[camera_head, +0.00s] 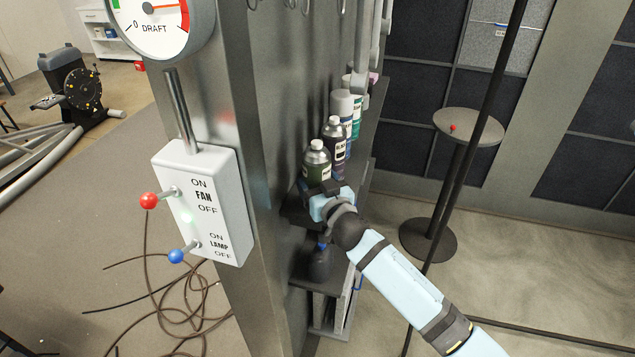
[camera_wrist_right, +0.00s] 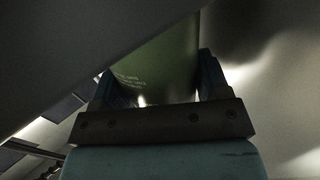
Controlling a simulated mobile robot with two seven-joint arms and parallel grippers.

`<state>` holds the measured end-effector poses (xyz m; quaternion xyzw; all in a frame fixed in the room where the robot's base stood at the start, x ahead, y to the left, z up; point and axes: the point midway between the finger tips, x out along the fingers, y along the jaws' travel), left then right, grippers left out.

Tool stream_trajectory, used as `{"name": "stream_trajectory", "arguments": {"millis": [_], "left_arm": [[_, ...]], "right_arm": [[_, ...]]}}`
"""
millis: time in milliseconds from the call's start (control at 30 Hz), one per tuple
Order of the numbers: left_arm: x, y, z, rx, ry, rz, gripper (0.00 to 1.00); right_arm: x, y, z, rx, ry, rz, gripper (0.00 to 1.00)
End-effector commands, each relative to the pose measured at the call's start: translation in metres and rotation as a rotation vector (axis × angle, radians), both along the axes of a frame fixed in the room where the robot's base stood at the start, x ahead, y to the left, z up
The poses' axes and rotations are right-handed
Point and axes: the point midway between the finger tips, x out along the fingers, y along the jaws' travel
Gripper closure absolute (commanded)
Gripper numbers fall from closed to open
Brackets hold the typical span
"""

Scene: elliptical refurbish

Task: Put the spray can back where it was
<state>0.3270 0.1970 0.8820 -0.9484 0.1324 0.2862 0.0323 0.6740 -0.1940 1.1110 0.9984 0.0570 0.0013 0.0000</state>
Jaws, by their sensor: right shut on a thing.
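My left gripper is not in view.
Behind the green can, a dark labelled bottle (camera_head: 334,143) and a grey-capped can (camera_head: 342,106) stand close in a row. The metal panel (camera_head: 268,130) rises close on the left. A round stand (camera_head: 468,126) is at right.

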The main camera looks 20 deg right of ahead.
Motion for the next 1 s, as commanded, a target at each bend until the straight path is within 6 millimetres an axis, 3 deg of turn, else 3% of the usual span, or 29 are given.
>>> {"name": "stream_trajectory", "arguments": {"millis": [267,300,400,733,1000], "left_arm": [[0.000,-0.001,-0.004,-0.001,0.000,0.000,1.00],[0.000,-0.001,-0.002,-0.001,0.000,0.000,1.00],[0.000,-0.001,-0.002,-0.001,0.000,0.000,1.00],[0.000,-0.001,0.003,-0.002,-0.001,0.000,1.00],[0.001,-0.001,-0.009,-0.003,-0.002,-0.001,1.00]], "right_arm": [[0.000,0.000,-0.003,0.001,-0.002,0.000,0.59],[0.000,0.000,-0.002,0.000,0.000,0.000,0.22],[0.000,0.000,-0.002,0.000,0.000,0.000,0.05],[0.000,0.000,0.003,-0.001,-0.001,0.000,0.05],[-0.050,-0.006,-0.003,0.001,0.001,0.000,0.05]]}}
